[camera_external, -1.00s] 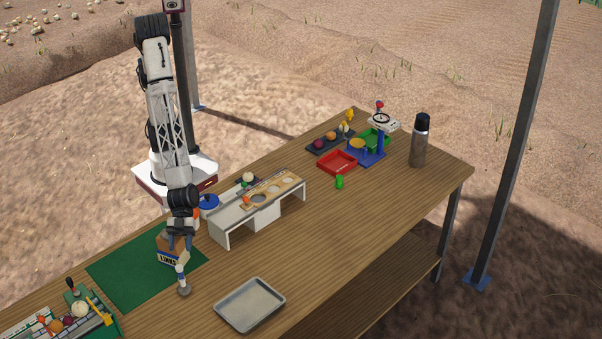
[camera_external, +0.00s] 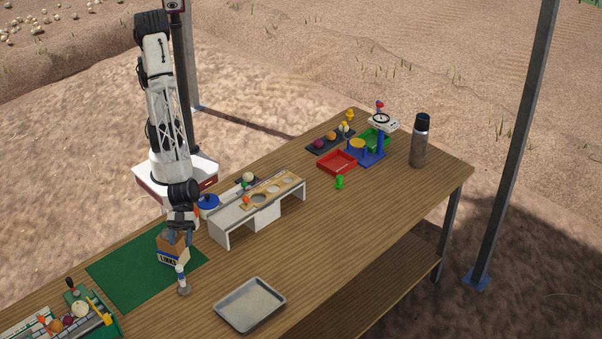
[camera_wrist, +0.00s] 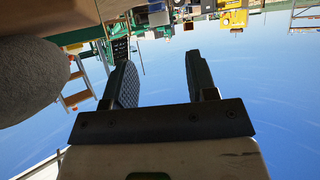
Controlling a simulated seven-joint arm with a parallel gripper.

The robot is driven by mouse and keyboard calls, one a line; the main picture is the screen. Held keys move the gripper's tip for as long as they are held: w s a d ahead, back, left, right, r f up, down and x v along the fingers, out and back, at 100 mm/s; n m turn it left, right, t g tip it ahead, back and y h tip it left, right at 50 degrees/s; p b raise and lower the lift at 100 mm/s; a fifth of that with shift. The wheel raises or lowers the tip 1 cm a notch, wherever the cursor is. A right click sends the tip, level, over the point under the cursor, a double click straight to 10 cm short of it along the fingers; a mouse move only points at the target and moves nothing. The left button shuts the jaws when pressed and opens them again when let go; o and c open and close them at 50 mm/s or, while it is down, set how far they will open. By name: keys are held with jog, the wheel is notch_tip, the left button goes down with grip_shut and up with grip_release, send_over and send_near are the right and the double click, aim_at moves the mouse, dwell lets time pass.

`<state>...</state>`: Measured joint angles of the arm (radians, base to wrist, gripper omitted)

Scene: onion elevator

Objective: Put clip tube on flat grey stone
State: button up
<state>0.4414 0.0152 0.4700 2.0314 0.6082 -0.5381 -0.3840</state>
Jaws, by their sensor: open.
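The clip tube (camera_external: 181,275), white and blue, stands upright on what looks like the small flat grey stone (camera_external: 184,291) near the table's front edge. My gripper (camera_external: 179,238) is just above and behind the tube, in front of the cardboard box. In the wrist view its two dark fingers (camera_wrist: 160,85) are apart, with nothing between them. The tube does not clearly show in the wrist view. A large rounded grey shape (camera_wrist: 30,80) fills the left of that view; I cannot tell what it is.
A cardboard box (camera_external: 172,257) stands beside the gripper on a green mat (camera_external: 120,272). A grey metal tray (camera_external: 250,305) lies to the right of the stone. A white rack (camera_external: 225,228) stands behind. The wooden table is clear between tray and rack.

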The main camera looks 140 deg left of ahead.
jog(key=s+a+r+n+y, duration=0.2)
jog(key=s+a+r+y, duration=0.15)
jog(key=a, duration=0.45)
jog(key=s+a+r+n+y, duration=0.15)
jog(key=s+a+r, duration=0.3)
jog(key=a, duration=0.45)
jog(key=s+a+r+n+y, duration=0.2)
jog(key=s+a+r+y, duration=0.15)
jog(key=a, duration=0.45)
jog(key=s+a+r+n+g, duration=0.1)
jog(key=s+a, duration=0.3)
jog(key=s, duration=0.4)
jog(key=s+a+r+n+g, duration=0.1)
jog(key=s+a+r+g, duration=0.1)
jog(key=s, duration=0.7)
jog(key=s+a+r+n+g, duration=0.1)
jog(key=s+a+g, duration=0.2)
jog(key=s+a, duration=0.2)
jog(key=s, duration=0.3)
jog(key=shift+s+a+r, duration=0.15)
jog(key=shift+s+a, duration=0.1)
jog(key=shift+a, duration=0.15)
